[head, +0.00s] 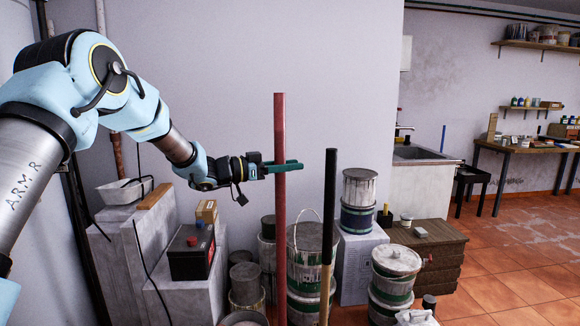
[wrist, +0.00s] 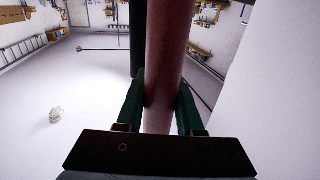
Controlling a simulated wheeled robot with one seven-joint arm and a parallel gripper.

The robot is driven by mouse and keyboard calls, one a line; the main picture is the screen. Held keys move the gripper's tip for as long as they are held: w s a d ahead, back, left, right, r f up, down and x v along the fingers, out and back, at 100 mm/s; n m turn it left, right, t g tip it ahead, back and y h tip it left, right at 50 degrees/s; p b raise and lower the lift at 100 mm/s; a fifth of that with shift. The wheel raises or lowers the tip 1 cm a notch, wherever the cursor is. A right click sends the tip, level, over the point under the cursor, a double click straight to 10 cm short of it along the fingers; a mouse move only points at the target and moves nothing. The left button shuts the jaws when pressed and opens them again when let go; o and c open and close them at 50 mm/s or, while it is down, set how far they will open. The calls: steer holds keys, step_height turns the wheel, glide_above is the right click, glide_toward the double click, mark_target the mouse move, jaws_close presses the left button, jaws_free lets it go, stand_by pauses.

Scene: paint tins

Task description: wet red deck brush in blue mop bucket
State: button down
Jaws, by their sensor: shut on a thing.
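The red deck brush shows as a long red handle (head: 279,125), upright in the head view. Its lower end runs out of the bottom of the picture, so the brush head is hidden. My gripper (head: 288,167) has its dark green fingers shut around the upper part of this handle. In the wrist view the reddish handle (wrist: 168,50) passes between the two fingers of my gripper (wrist: 161,95). I cannot make out a blue mop bucket in either view. Whether the brush is wet cannot be told.
A black pole (head: 329,200) stands just right of the red handle. Stacked paint tins (head: 305,270) crowd behind both. More tins (head: 393,270) stand to the right, near a wooden crate (head: 430,255). A dark battery (head: 191,252) sits on a grey block at left. Tiled floor (head: 500,275) is open at right.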

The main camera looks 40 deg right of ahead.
steer(key=shift+f+b, duration=0.2)
steer(key=shift+b, duration=0.65)
steer(key=shift+r, duration=0.1)
step_height(320, 180, down, 30)
steer(key=b, duration=1.6)
stand_by(1.9)
steer(key=shift+r, duration=0.15)
stand_by(1.5)
